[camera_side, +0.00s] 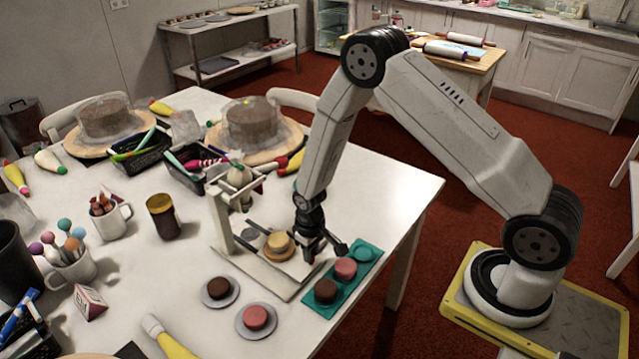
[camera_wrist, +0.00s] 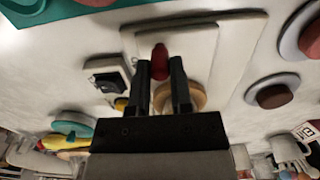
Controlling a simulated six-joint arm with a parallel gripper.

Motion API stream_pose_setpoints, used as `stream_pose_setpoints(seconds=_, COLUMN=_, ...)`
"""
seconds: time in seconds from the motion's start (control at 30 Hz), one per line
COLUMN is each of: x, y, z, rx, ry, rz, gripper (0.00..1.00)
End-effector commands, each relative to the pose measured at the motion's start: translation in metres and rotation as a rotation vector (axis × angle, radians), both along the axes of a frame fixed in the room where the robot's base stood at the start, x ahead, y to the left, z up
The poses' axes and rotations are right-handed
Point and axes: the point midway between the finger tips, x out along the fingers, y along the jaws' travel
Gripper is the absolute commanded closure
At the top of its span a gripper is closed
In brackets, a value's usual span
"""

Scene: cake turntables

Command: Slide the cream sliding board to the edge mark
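The cream sliding board (camera_side: 298,268) lies on a larger white base plate (camera_side: 258,274), and it also shows in the wrist view (camera_wrist: 197,40). A small round tan cake (camera_side: 279,248) sits on it; in the wrist view the cake (camera_wrist: 191,97) is partly behind my fingers. A red knob (camera_wrist: 160,62) stands on the board. My gripper (camera_wrist: 161,65) is pointed down with one finger on each side of the knob. I cannot tell whether the fingers press on it. I cannot make out the edge mark in either view.
A white stand (camera_side: 221,222) holding a piping bag (camera_side: 240,180) rises at the plate's back left. A teal tray (camera_side: 325,303) with small cakes lies close on the right. Two grey discs with small cakes (camera_side: 219,288) (camera_side: 255,317) lie in front. The table's right end is clear.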

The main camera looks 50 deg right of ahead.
Motion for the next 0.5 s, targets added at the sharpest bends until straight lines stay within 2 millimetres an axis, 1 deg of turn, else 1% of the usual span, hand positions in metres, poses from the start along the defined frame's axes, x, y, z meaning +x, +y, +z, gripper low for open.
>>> stream_pose_setpoints(seconds=0.27, x=-0.0001, y=0.0, z=0.0002, rx=0.0, ry=0.001, rz=0.0, gripper=1.0)
stream_pose_setpoints(seconds=0.5, x=0.0069, y=0.0, z=0.0, rx=0.0, ry=-0.001, rz=0.0, gripper=1.0)
